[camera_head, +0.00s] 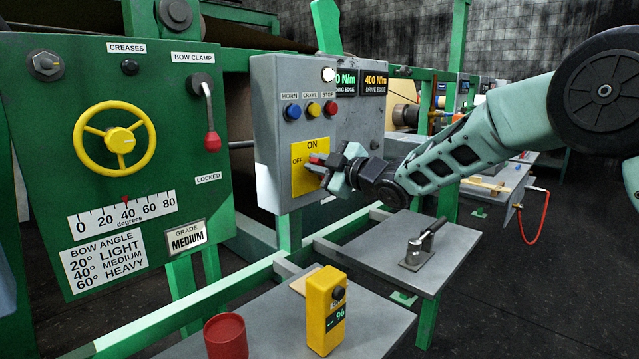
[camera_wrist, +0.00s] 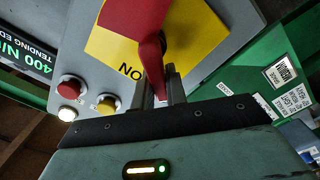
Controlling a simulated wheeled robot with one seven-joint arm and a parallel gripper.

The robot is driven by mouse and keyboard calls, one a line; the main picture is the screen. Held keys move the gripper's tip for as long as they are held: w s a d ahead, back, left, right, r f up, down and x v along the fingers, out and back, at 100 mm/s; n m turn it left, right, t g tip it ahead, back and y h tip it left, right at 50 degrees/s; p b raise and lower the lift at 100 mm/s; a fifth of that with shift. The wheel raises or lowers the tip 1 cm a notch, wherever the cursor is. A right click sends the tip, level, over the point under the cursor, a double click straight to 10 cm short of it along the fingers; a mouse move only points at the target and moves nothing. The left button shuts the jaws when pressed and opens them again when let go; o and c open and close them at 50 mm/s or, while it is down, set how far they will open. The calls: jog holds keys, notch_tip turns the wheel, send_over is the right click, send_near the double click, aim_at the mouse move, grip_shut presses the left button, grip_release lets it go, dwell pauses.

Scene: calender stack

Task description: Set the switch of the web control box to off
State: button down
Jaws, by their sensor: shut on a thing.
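The web control box (camera_head: 262,130) is a grey box with blue, yellow and red buttons. Low on its front is a yellow switch plate (camera_head: 303,180), marked ON at the top and OFF at the left. The red switch handle (camera_head: 317,158) stands out from the plate; it also shows large in the wrist view (camera_wrist: 145,45), across the yellow plate. My gripper (camera_head: 330,166) is at the switch, shut on the red handle; its dark fingers show in the wrist view (camera_wrist: 162,88). The fingers partly hide the handle and plate, and I cannot tell exactly where the handle points.
A green panel (camera_head: 35,150) with a yellow handwheel (camera_head: 119,141) and a red-tipped clamp lever (camera_head: 211,125) stands left of the box. Below are a grey shelf (camera_head: 365,248), a yellow meter (camera_head: 326,310) and a red cup (camera_head: 225,337).

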jog(key=n+b, duration=0.1)
jog(key=b, duration=0.1)
jog(key=f+n+b, duration=0.1)
jog(key=n+b, duration=0.1)
jog(key=b, duration=0.1)
jog(key=f+n+b, duration=0.1)
jog(key=n+b, duration=0.1)
jog(key=shift+s+a, duration=0.2)
jog(key=shift+s, duration=0.1)
jog(key=n+b, duration=0.2)
jog(key=b, duration=0.1)
jog(key=shift+f+n, duration=0.2)
jog(key=shift+n, duration=0.1)
jog(key=c, duration=1.4)
grip_release()
jog(key=shift+c, duration=0.2)
jog(key=shift+r, duration=0.1)
jog(key=v, duration=1.7)
jog(key=shift+s+b, duration=0.2)
jog(key=shift+b, duration=0.25)
